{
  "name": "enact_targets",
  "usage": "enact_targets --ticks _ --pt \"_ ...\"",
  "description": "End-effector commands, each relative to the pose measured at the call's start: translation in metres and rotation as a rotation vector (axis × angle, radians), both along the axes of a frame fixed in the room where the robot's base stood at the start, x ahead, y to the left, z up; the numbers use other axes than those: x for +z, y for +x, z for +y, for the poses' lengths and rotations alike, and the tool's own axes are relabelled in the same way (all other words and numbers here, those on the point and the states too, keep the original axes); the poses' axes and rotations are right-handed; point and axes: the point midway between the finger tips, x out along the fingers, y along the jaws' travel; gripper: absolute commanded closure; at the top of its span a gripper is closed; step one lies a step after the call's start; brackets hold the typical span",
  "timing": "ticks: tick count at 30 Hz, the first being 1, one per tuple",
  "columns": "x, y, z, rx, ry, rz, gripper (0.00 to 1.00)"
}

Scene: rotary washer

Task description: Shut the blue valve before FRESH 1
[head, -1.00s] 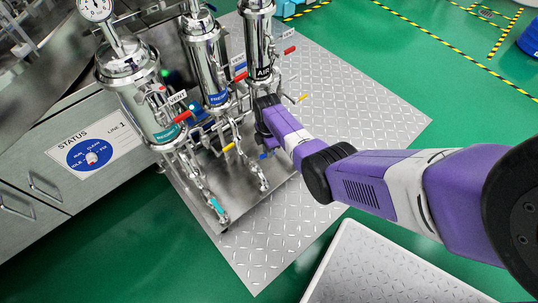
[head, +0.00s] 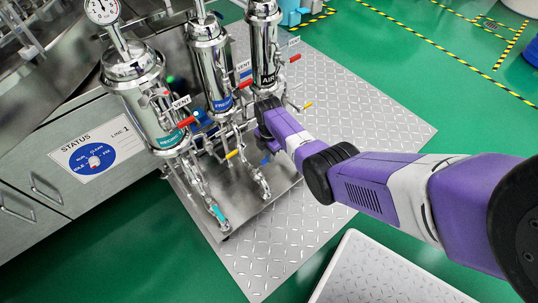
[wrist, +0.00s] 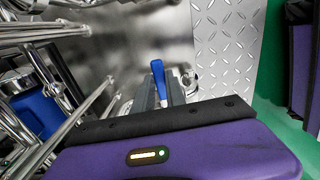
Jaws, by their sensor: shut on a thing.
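In the wrist view, a blue valve handle (wrist: 158,80) stands up between the two fingers of my gripper (wrist: 164,92), which is shut on it. In the head view, a small blue piece (head: 265,160) shows just below my gripper; I cannot tell for sure that it is the same handle. The middle steel filter housing, with a blue FRESH label (head: 222,104), stands left of my gripper. The valve body is mostly hidden by my gripper and arm.
The AIR housing (head: 265,50) stands right behind my gripper. Red handles (head: 187,122), a yellow handle (head: 232,154) and a teal handle (head: 217,211) sit on nearby pipes. Pipes crowd the left side. The diamond-plate floor (head: 350,110) to the right is clear.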

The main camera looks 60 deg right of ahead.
Motion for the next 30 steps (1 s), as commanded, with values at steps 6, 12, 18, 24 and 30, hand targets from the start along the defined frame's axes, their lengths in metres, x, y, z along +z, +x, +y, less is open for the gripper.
enact_targets --ticks 6,12,18,24,30 --pt "0.001 0.002 0.000 0.003 -0.001 -0.004 0.62" --pt "0.000 0.001 0.000 0.002 -0.001 -0.002 0.62" --pt "0.011 0.001 0.000 0.001 -0.001 -0.003 0.62" --pt "0.045 0.001 0.000 0.002 -0.002 -0.004 0.62" --pt "0.071 0.001 0.000 0.002 -0.001 -0.004 0.62"
